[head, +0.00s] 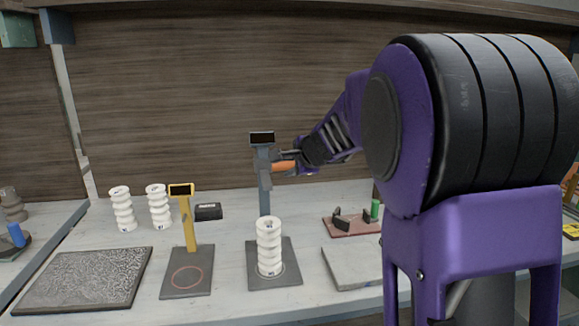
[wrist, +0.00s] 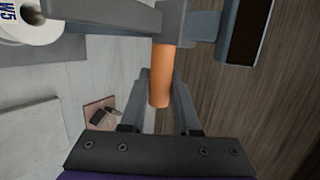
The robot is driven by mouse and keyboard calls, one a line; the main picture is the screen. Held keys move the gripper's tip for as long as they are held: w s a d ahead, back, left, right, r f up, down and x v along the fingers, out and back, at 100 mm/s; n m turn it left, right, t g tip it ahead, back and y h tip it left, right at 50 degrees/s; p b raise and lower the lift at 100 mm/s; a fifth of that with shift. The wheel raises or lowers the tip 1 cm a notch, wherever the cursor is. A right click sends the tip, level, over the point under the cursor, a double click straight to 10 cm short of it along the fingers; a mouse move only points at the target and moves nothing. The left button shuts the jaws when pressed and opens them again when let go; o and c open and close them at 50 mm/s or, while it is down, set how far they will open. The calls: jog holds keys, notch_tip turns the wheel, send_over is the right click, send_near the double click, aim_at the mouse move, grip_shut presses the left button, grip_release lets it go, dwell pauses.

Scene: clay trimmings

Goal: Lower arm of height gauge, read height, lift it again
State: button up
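The grey height gauge (head: 265,195) stands on the bench with a dark display (head: 262,138) at its top; I cannot read a number. Its arm is high on the post, with an orange handle (head: 283,166) pointing right. A white ribbed clay piece (head: 269,245) stands upright on its base plate, well below the arm. The wrist view also shows the display's dark face (wrist: 243,30) and the clay piece's top (wrist: 35,20).
A yellow gauge (head: 190,220) stands left of the grey one, with a small black box (head: 208,211) behind it. Two white ribbed pieces (head: 122,210) stand further left, behind a textured slab (head: 85,278). A reddish tray (head: 345,225) with small items is at right.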

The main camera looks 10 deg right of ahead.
grip_shut()
jog(key=shift+f, duration=0.1)
notch_tip(320, 180, down, 8)
jog(key=b, duration=0.2)
jog(key=shift+f, duration=0.15)
dwell(0.9)
jog(key=shift+f, duration=0.45)
dwell(2.6)
